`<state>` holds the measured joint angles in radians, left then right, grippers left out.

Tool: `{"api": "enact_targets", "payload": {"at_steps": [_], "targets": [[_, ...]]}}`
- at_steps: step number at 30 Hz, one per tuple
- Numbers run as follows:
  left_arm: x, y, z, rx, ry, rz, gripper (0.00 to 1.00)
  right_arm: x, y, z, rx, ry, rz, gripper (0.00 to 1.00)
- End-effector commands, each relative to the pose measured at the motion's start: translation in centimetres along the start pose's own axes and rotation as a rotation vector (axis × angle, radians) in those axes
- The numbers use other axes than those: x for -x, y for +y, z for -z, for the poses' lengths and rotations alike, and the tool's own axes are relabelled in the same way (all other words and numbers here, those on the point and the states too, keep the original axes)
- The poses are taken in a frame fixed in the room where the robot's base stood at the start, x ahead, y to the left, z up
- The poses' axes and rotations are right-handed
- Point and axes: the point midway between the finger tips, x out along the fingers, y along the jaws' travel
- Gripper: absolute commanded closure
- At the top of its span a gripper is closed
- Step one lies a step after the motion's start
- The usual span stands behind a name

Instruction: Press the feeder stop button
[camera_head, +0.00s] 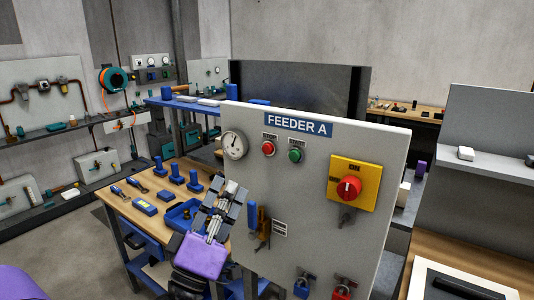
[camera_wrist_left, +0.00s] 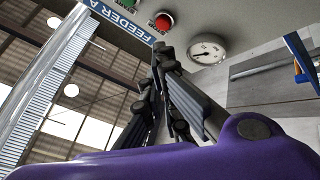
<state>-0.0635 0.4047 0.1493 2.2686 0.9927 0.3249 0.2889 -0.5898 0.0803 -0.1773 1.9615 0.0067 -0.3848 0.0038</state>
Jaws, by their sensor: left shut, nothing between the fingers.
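The feeder stop button is the red round button (camera_head: 268,148) on the grey FEEDER A panel (camera_head: 310,180), under a small label. A green button (camera_head: 295,155) sits to its right and a dial gauge (camera_head: 234,145) to its left. My left gripper (camera_head: 231,188) is shut and empty, in front of the panel's lower left, below the red button and apart from it. In the left wrist view, the red button (camera_wrist_left: 164,22) shows just beyond the shut fingertips (camera_wrist_left: 165,50), with the gauge (camera_wrist_left: 207,49) to the right. My right gripper is not in view.
A red rotary switch (camera_head: 349,187) on a yellow plate is at the panel's right. Keys and padlocks (camera_head: 302,287) hang lower down. A wooden bench (camera_head: 130,207) with blue tools stands to the left. A shelf and worktop (camera_head: 470,255) are at the right.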

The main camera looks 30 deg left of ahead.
Motion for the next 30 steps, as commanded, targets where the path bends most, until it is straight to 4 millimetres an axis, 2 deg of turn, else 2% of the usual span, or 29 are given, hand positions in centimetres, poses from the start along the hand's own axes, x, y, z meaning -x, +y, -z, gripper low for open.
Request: {"api": "enact_targets", "payload": {"at_steps": [3,6,9,20,30], "targets": [[-1.7,1.9,2.7,0.074,0.077,-0.058,1.0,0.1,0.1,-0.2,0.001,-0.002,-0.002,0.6],[-2.3,2.7,3.9,0.107,0.11,-0.08,1.0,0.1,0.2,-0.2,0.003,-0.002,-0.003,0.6],[-2.5,2.9,4.3,0.118,0.12,-0.088,1.0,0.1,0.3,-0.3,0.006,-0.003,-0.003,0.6],[-2.7,2.8,4.1,0.116,0.119,-0.087,1.0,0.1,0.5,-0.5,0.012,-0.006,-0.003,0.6],[-5.8,1.2,2.1,0.117,0.119,-0.087,1.0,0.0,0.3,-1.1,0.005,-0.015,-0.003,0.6]]}}
